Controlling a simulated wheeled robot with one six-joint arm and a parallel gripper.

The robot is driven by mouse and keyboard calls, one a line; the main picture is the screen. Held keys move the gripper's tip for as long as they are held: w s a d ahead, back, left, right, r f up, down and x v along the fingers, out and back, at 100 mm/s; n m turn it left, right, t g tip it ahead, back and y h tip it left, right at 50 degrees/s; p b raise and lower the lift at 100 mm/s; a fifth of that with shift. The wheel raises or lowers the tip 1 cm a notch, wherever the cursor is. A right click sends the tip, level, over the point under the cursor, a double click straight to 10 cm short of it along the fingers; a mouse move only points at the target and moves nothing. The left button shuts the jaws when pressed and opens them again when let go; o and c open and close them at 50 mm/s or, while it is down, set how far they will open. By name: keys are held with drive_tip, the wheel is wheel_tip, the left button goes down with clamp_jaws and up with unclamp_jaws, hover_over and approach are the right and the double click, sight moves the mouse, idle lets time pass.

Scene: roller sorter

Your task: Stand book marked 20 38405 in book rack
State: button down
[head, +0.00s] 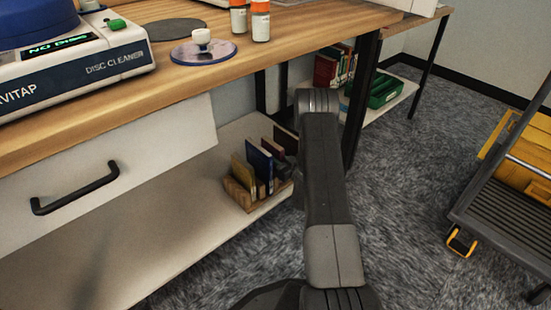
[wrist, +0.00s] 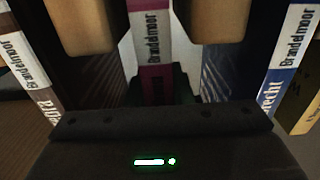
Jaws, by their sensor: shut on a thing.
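In the wrist view, my gripper (wrist: 152,28) has its two tan fingers on either side of a maroon book (wrist: 153,82) with a white "Brandelmoor" spine label, and is shut on it. No number 20 38405 is readable. In the head view, the wooden book rack (head: 240,195) stands on the lower shelf under the bench. A yellow book (head: 243,174) and a blue book (head: 260,164) stand in it, and a dark red book (head: 283,139) shows at its far end. My arm hides most of the gripper there, so I cannot tell whether the held book touches the rack.
In the wrist view, a labelled book (wrist: 28,75) is close on the left and a blue book (wrist: 285,65) close on the right. A white drawer front (head: 130,150) hangs above the shelf (head: 150,240), which is clear left of the rack. A cart (head: 500,190) stands right.

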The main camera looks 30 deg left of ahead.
drive_tip(key=shift+r, duration=0.1)
drive_tip(key=shift+f, duration=0.2)
drive_tip(key=c, duration=1.3)
unclamp_jaws()
drive_tip(key=shift+r, duration=0.1)
drive_tip(key=shift+d+r, duration=0.1)
drive_tip(key=p+v, duration=0.4)
drive_tip(key=v, duration=0.7)
drive_tip(key=shift+s+d, duration=0.2)
drive_tip(key=shift+d, duration=0.15)
